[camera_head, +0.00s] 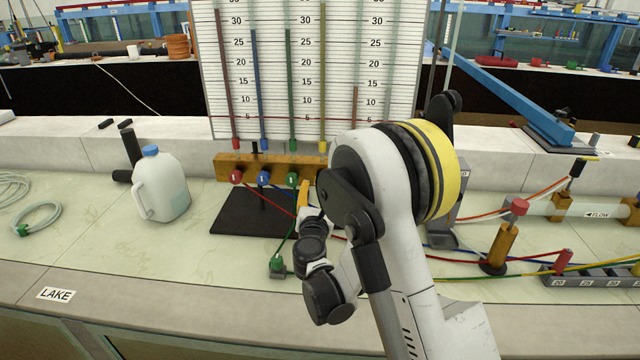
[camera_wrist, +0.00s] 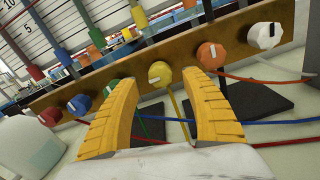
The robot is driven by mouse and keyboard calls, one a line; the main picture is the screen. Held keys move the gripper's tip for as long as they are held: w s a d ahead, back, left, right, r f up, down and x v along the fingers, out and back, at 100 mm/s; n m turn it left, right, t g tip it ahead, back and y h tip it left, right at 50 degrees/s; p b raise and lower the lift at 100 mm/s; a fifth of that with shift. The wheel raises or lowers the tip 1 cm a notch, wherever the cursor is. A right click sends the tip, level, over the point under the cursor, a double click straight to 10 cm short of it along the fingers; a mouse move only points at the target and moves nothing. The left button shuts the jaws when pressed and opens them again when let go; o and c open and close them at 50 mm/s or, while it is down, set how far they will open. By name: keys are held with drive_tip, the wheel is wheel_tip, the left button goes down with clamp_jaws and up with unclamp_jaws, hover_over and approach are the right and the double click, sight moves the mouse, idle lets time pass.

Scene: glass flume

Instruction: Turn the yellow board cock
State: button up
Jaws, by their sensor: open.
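The yellow board cock (camera_wrist: 160,74) is a round knob on the wooden manifold bar (camera_wrist: 185,52), with a yellow tube hanging below it. In the wrist view it shows between the two yellow ribbed fingers of my gripper (camera_wrist: 162,82). The fingers are apart with nothing held. The tips are close to the cock, but I cannot tell whether they reach around it. In the head view my gripper (camera_head: 304,192) is at the bar (camera_head: 250,162), and my arm hides the yellow cock.
The green cock (camera_wrist: 110,88) and orange cock (camera_wrist: 211,56) flank the yellow one, close to my fingers. Blue (camera_wrist: 79,105), red (camera_wrist: 50,116) and white (camera_wrist: 265,36) cocks are farther along. A white jug (camera_head: 162,188) stands left; coloured tubes cross the bench.

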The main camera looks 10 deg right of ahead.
drive_tip(key=shift+b+x, duration=0.4)
drive_tip(key=shift+x, duration=1.55)
drive_tip(key=c, duration=1.2)
